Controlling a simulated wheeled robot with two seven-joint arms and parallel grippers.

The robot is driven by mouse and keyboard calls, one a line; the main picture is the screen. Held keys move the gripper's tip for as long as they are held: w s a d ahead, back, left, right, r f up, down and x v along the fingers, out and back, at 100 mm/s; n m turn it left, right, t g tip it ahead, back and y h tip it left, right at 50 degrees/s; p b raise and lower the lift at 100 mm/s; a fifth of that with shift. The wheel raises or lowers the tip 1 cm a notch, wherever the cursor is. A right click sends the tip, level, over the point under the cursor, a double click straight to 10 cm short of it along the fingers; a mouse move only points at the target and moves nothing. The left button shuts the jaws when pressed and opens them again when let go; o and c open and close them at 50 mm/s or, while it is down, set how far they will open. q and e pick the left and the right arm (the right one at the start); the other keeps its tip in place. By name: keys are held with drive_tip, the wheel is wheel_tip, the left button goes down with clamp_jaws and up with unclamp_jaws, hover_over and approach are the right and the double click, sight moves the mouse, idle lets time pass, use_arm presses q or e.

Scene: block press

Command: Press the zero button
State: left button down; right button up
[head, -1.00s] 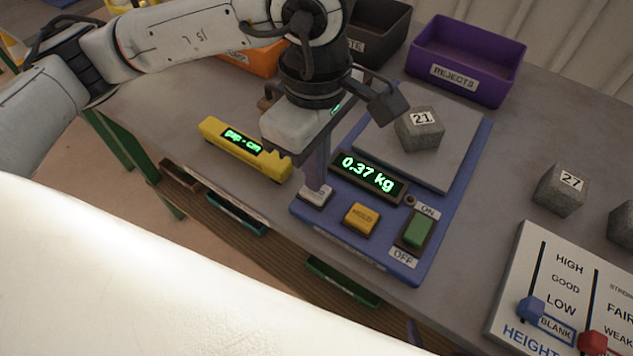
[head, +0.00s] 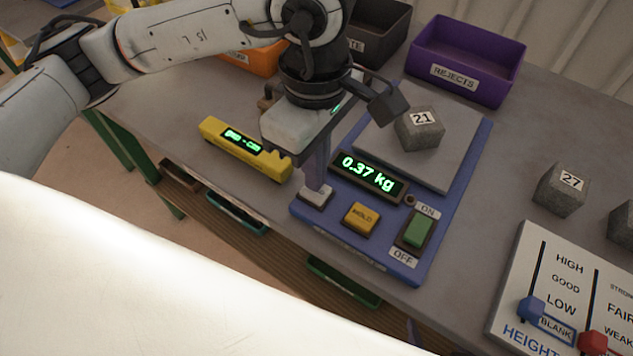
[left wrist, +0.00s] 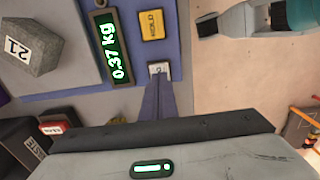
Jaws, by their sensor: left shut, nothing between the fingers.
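A blue scale (head: 455,190) stands on the table, and its display (head: 368,177) reads 0.37 kg. The zero button (head: 316,197) is the pale key at the scale's front left corner, left of the yellow HOLD button (head: 361,217). My left gripper (head: 317,184) is shut and empty, pointing down with its fingertips at the zero button. In the left wrist view the fingertips (left wrist: 158,84) reach the edge of the zero button (left wrist: 159,68) and hide part of it. I cannot tell whether they touch it. My right gripper is not in view.
A grey block marked 21 (head: 420,130) sits on the scale's plate. A green ON/OFF switch (head: 416,230) is right of HOLD. A yellow gauge (head: 243,149) lies left of the scale. A purple REJECTS bin (head: 468,60) stands behind. Block 27 (head: 561,190) and a slider board (head: 515,275) are right.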

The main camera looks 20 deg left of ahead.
use_arm(q)
drive_tip(key=shift+f+b, duration=0.9)
drive_tip(key=shift+b, duration=0.1)
drive_tip(key=shift+r, duration=0.15)
drive_tip(key=shift+r+p, duration=1.55)
drive_tip(key=shift+r, duration=1.2)
